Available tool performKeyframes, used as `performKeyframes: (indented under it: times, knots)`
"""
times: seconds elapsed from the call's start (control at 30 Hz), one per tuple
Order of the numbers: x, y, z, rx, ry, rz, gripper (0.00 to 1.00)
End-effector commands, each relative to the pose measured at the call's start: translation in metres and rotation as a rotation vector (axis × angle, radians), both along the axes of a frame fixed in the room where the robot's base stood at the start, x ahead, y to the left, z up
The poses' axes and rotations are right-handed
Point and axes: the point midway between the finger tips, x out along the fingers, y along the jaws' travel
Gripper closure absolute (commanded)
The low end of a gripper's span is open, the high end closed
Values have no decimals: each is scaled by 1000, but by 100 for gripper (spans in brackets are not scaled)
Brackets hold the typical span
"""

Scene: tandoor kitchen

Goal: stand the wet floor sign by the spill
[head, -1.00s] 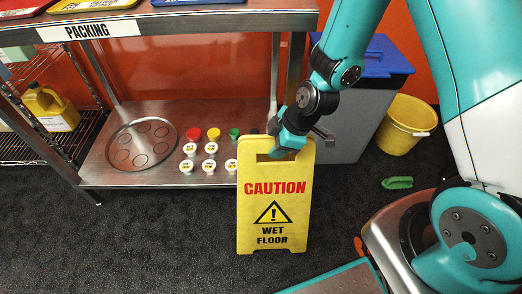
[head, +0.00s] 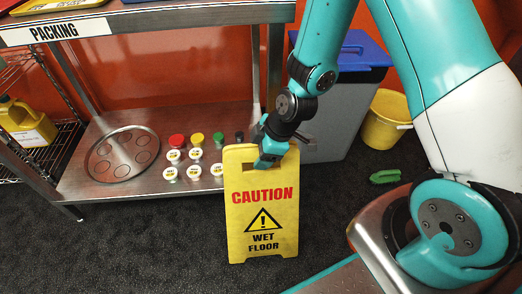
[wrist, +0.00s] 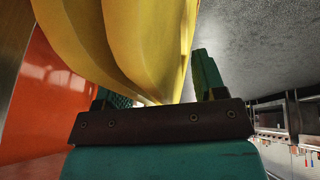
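The yellow wet floor sign (head: 262,215) is upright in the middle of the head view, its CAUTION face toward the camera. My gripper (head: 272,155) is at the handle slot in its top edge. In the wrist view, the yellow sign (wrist: 135,40) lies between the two teal fingers of my gripper (wrist: 160,95), which appears shut on it. I cannot tell whether the sign's lower edge touches the floor. No spill shows in these views.
A steel packing table (head: 150,192) with a round tray and several small tubs stands left. A grey bin (head: 335,120) with a blue lid, a yellow bucket (head: 384,120) and a green brush (head: 385,176) are at right. Dark floor (head: 130,250) is clear at front left.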

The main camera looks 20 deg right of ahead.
Motion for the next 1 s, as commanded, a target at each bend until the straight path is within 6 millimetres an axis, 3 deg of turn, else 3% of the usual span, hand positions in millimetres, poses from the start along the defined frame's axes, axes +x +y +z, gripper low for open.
performKeyframes:
  times: [0.27, 0.7, 1.0]
  knots:
    - [0, -1, 6, 0, -1, 0, 36]
    - [-21, -29, 88, 0, -4, -2, 36]
    - [-30, -34, 120, 13, 9, -15, 36]
